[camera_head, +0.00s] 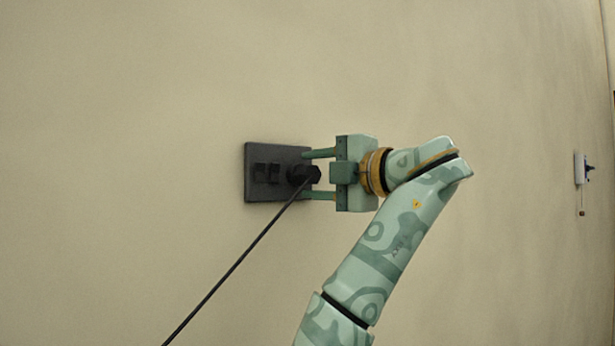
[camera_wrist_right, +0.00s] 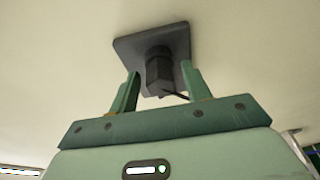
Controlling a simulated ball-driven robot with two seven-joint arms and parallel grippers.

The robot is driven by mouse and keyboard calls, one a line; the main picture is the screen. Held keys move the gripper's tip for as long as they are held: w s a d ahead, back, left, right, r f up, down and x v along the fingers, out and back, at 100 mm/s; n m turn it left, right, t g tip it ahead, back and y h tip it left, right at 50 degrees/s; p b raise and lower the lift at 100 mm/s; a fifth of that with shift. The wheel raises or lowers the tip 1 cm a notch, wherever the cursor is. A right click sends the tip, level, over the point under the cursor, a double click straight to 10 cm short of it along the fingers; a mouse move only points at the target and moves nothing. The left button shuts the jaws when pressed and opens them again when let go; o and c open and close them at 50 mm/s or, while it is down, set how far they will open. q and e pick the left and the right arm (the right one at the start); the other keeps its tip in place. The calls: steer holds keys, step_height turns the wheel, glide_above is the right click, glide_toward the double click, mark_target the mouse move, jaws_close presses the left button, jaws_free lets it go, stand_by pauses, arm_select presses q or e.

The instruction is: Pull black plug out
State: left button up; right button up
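The black plug (camera_head: 305,173) sits in a dark wall plate (camera_head: 258,191), and a black cord (camera_head: 235,266) runs from it down to the left. My right gripper (camera_head: 319,174) is open, with one finger above the plug and one below it in the head view. In the right wrist view, the plug (camera_wrist_right: 159,70) shows between the two green fingers of the right gripper (camera_wrist_right: 160,85), with gaps on both sides. The plate (camera_wrist_right: 130,44) is behind it. My left gripper is in neither view.
The plate carries a second dark fitting (camera_head: 266,172) left of the plug. A small white wall fixture (camera_head: 581,168) with a dark lever is at the far right. The beige wall around the plate is bare.

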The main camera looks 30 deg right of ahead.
steer(key=c, duration=0.8)
steer(key=shift+c, duration=0.2)
steer(key=shift+s, duration=0.1)
steer(key=shift+s+f, duration=0.1)
steer(key=shift+s, duration=0.05)
steer(key=shift+b+v, duration=0.75)
steer(key=shift+v, duration=0.2)
steer(key=shift+s+a, duration=0.15)
steer(key=shift+s, duration=0.15)
